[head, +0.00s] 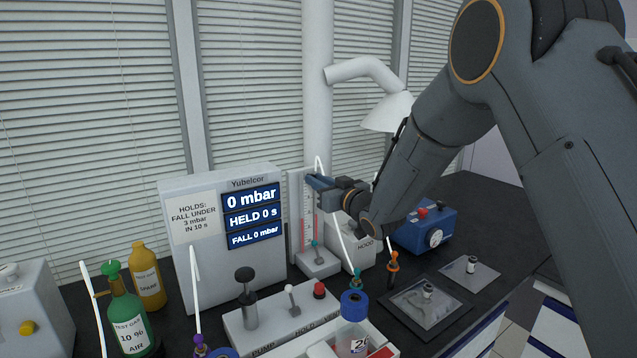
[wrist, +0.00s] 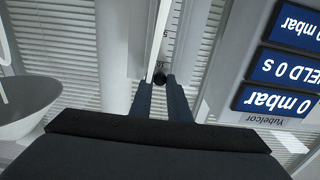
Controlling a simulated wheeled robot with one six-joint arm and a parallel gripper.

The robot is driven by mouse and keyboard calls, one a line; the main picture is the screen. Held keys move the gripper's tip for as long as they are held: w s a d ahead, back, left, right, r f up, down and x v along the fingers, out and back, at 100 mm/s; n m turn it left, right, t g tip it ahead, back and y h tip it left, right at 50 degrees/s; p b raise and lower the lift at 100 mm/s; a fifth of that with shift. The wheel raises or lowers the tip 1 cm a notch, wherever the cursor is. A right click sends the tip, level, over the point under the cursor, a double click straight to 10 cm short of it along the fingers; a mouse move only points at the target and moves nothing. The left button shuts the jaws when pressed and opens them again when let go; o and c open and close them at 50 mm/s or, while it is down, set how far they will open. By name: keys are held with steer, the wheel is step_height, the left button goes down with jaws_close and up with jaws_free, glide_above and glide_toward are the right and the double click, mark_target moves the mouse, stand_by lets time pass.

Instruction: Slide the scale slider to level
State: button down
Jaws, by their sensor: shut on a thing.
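The scale (head: 307,228) is a tall white upright panel with tick marks and red lines, standing right of the Yubelcor display. Its ticks and numerals also show in the wrist view (wrist: 168,40). The slider (wrist: 163,74) shows there as a dark round knob between my fingertips, by the scale. My gripper (head: 312,181) reaches in from the right at the upper part of the scale; in the wrist view my gripper (wrist: 161,82) is shut on the knob. In the head view my fingers hide the slider. A white tube passes close by the scale.
The Yubelcor display box (head: 222,235) reads 0 mbar, held 0 s, fall 0 mbar. A pump and hold panel (head: 285,325), a blue-capped bottle (head: 354,335), a green bottle (head: 129,320) and a blue device (head: 425,232) stand around. A white hood (head: 388,112) hangs behind my arm.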

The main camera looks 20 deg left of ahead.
steer(key=shift+f+b, duration=0.4)
steer(key=shift+f, duration=0.1)
steer(key=c, duration=1.7)
jaws_free()
steer(key=shift+r, duration=0.1)
steer(key=shift+o, duration=0.2)
steer(key=b+v, duration=0.2)
steer(key=v, duration=0.6)
